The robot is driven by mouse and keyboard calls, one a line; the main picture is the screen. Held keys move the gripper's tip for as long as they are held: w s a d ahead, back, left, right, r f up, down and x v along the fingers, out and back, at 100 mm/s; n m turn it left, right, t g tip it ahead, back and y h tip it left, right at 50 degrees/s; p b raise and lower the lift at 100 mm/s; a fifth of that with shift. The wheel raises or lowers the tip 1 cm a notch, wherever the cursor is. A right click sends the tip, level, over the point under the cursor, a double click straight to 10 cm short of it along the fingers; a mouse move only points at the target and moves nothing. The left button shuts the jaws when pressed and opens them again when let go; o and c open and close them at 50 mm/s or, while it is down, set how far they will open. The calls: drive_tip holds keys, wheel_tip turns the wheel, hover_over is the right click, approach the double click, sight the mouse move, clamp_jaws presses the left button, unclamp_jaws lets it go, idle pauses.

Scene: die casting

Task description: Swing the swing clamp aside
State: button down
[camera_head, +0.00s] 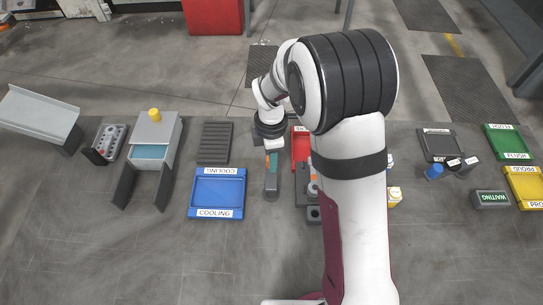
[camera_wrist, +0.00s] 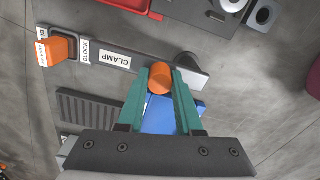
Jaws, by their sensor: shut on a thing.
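The swing clamp (camera_wrist: 125,55) is a long dark grey arm with a white CLAMP label, lying slantwise across the wrist view. An orange round knob (camera_wrist: 158,80) stands on it near its right end. My gripper (camera_wrist: 161,76) has its teal fingers shut on this knob, one on each side. In the head view my gripper (camera_head: 271,163) is over the dark grey clamp (camera_head: 271,186), right of the blue cooling tray (camera_head: 217,212). My arm hides part of the fixture beside it. At the left end of the wrist view is an orange block (camera_wrist: 55,52) with a white label.
A slotted grey rack (camera_head: 214,143) stands behind the blue tray. A red tray (camera_head: 300,148) and a dark fixture (camera_head: 303,190) are close on the right, partly behind my arm. A grey press-like stand (camera_head: 155,135) is at left. The front floor is clear.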

drive_tip(key=c, duration=0.6)
unclamp_jaws()
wheel_tip(320, 180, up, 16)
drive_tip(key=shift+f, duration=0.1)
drive_tip(key=s+d+m, duration=0.2)
drive_tip(key=s+m, duration=0.6)
drive_tip(key=s+d+m+y, duration=0.1)
drive_tip(key=s+d+m, duration=0.2)
drive_tip(key=s+m, duration=0.5)
drive_tip(key=s+d+f+m, duration=0.1)
drive_tip(key=s+d+m, duration=0.1)
drive_tip(key=s+m, duration=0.7)
drive_tip(key=shift+s+d+m+y, duration=0.1)
drive_tip(key=shift+d+m+y, duration=0.3)
drive_tip(key=shift+m, duration=0.1)
